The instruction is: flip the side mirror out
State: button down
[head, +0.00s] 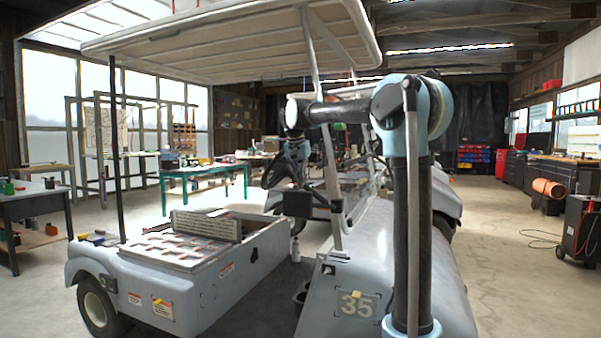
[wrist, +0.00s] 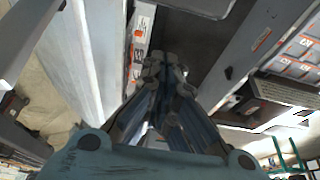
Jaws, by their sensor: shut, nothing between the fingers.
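The cart (head: 375,270) carries a light roof (head: 235,40) on slim posts. A dark rectangular piece (head: 298,204) sits beside the front roof post (head: 328,150); it may be the side mirror, but I cannot tell for sure. A small grey bracket (head: 337,206) shows on the post next to it. My gripper (head: 272,180) hangs under the roof, just left of the post and close above the dark piece. In the wrist view my gripper (wrist: 165,68) has its fingers together with nothing between them. Whether it touches the dark piece is unclear.
The open bay with labelled batteries (head: 180,246) lies at the cart's left end; batteries also show in the wrist view (wrist: 292,66). The roof is above my arm. Workbenches (head: 205,170) stand behind.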

jog(key=shift+s+a+f, duration=0.2)
jog(key=shift+s+f, duration=0.1)
jog(key=shift+s, duration=0.25)
jog(key=shift+s+a+f, duration=0.2)
jog(key=shift+s+f, duration=0.05)
jog(key=shift+s, duration=0.25)
jog(key=shift+s+a+f, duration=0.2)
jog(key=shift+s+f, duration=0.1)
jog(key=shift+s, duration=0.25)
jog(key=shift+s+a, duration=0.1)
